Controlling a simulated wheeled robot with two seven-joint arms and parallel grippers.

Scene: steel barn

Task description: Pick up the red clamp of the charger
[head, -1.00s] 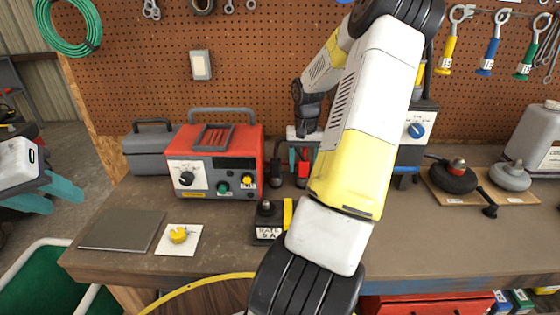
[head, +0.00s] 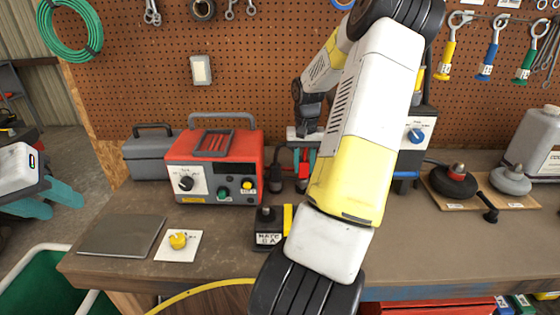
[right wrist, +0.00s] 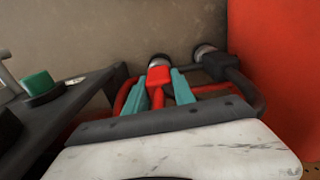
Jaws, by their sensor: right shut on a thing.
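The red charger (head: 250,148) stands at the back of the bench with dials on its front. My left gripper (head: 50,198) is open and empty at the far left, off the bench.
A black block with a label (head: 268,238) stands in front of the clamps. A yellow knob on a white plate (head: 178,241) and a dark flat plate (head: 122,237) lie at front left. A grey box (head: 150,158) stands left of the charger.

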